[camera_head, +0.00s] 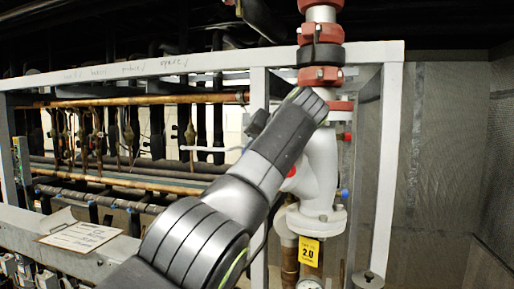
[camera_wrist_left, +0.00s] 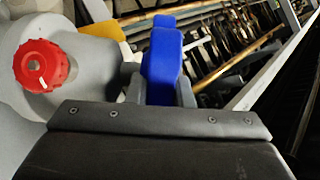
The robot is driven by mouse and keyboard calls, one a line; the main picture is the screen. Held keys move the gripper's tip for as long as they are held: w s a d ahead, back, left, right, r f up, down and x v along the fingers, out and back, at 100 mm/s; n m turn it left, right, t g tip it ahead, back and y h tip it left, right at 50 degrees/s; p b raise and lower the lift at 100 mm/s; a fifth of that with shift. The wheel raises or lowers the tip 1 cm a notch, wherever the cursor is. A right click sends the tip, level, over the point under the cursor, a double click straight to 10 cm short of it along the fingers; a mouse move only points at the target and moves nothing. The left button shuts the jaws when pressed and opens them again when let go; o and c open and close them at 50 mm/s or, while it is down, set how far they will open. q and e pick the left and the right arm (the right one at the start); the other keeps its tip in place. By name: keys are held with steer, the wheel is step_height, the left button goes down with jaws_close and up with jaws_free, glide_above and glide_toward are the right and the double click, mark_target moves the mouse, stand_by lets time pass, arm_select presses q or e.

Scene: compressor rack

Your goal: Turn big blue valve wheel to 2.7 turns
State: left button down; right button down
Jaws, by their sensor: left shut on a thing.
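In the left wrist view a big blue piece (camera_wrist_left: 163,60), seen close up and partly cut off by my fingers, is all that shows clearly of the blue valve wheel. My left gripper (camera_wrist_left: 160,92) is shut on it, one grey finger on each side. In the head view my left arm crosses in front of the pale valve body (camera_head: 319,170) and hides the gripper and most of the wheel. How far the wheel is turned cannot be read. My right gripper is in neither view.
A red knob (camera_wrist_left: 41,66) with a white mark sits on the pale body beside the gripper. A yellow tag (camera_head: 309,251) reading 2.0 hangs below the valve. Grey frame posts (camera_head: 389,165) and copper pipes (camera_head: 140,100) stand close by. A clipboard (camera_head: 80,236) lies at left.

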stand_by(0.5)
arm_select(q)
steer(key=c, duration=1.3)
jaws_free()
steer(key=shift+w, duration=0.1)
steer(key=shift+a, duration=0.1)
